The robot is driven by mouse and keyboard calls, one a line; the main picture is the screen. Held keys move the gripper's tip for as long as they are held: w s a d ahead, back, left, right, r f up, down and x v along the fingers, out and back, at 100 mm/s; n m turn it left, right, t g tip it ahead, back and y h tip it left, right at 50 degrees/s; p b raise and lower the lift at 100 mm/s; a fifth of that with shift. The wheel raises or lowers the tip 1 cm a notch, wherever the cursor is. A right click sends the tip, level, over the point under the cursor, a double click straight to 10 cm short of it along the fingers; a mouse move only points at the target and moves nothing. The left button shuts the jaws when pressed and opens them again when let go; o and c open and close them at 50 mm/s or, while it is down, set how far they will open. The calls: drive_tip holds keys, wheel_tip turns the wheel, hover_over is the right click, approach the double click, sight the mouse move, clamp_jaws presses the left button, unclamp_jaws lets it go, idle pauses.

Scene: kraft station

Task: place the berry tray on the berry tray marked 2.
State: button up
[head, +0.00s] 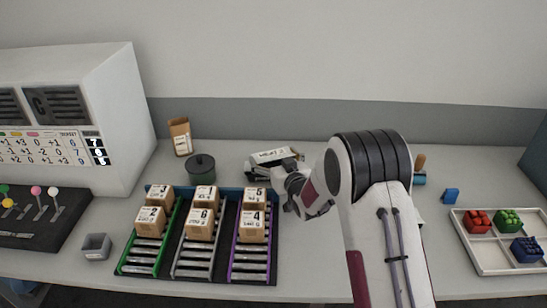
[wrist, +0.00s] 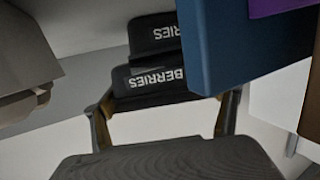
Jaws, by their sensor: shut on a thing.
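In the wrist view, two black trays with white BERRIES lettering show one beyond the other. My gripper (wrist: 165,102) is shut on the nearer berry tray (wrist: 155,82), with one finger at each side of it. The farther berry tray (wrist: 153,32) is close beyond it; I cannot tell whether they touch. In the head view, my gripper (head: 298,188) is just behind the rack's right end, beside a dark tray stack (head: 255,170) with a pale printed top (head: 274,156) that seems to carry a 2. My arm partly hides this area.
A blue-edged rack (head: 122,267) with several numbered cartons stands in front. It shows close on the right in the wrist view (wrist: 225,45). A dark pot (head: 201,168) and a brown bag (head: 180,136) stand left. A white divided tray (head: 476,253) with coloured punnets is right.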

drive_tip(key=o, duration=1.2)
drive_tip(key=shift+f, duration=0.1)
drive_tip(key=v, duration=1.2)
drive_tip(key=shift+r, duration=0.25)
